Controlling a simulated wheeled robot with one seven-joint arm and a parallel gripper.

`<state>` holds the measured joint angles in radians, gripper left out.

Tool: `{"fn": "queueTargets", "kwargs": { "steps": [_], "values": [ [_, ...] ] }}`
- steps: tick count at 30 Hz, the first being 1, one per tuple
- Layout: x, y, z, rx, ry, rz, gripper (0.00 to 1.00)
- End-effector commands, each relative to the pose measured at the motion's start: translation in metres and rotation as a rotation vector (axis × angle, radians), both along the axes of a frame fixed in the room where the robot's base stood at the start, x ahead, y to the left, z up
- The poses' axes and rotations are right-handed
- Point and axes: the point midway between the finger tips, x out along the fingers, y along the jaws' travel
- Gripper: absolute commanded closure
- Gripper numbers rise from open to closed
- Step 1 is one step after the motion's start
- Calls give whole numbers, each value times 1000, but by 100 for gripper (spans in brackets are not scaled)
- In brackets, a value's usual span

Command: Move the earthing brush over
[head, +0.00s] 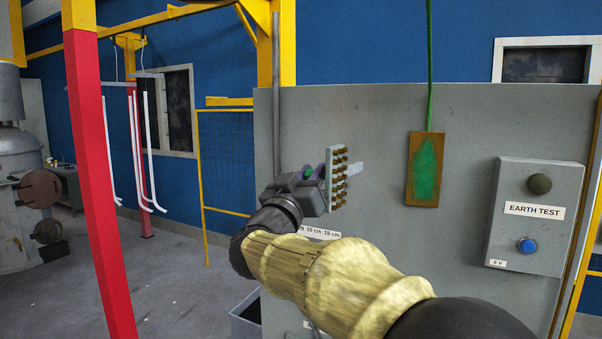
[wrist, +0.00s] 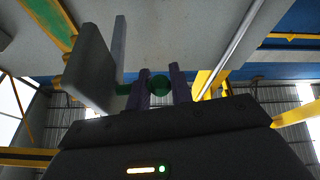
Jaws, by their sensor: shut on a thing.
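The earthing brush (head: 331,180) is a pale grey block with rows of brass-coloured tufts on its right side. My gripper (head: 308,174) is shut on its green handle, just left of the block. In the wrist view a green round piece (wrist: 158,86) sits between the two fingers (wrist: 160,88), and the grey block (wrist: 88,68) is beside them on the left. The brush is upright in front of the grey panel (head: 385,130). A small grey tab (head: 356,168) shows right of the tufts; I cannot tell whether it touches the brush.
A green-patched copper-brown plate (head: 424,170) with a green cable (head: 429,60) is on the panel, right of the brush. An EARTH TEST box (head: 535,218) has a dark lamp and blue button. A centimetre scale (head: 320,232) is partly hidden by my arm. A red-yellow post (head: 92,170) stands left.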

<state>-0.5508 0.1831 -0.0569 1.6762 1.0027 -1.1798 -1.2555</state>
Motion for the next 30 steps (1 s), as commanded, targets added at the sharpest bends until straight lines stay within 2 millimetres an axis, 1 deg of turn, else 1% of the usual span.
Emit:
{"fn": "queueTargets", "kwargs": {
  "steps": [7, 8, 9, 11, 20, 23, 26, 30],
  "values": [
    [0, 0, -2, 0, 4, 0, 100],
    [0, 0, -2, 0, 4, 0, 76],
    [0, 0, -2, 0, 4, 0, 68],
    [0, 0, -2, 0, 2, 0, 58],
    [-1, 1, -2, 0, 2, 2, 58],
    [-5, 3, -4, 0, 2, 2, 58],
    [-13, 8, -10, 1, 1, 3, 58],
    [-33, 19, -21, 1, 1, 4, 58]
  ]
}}
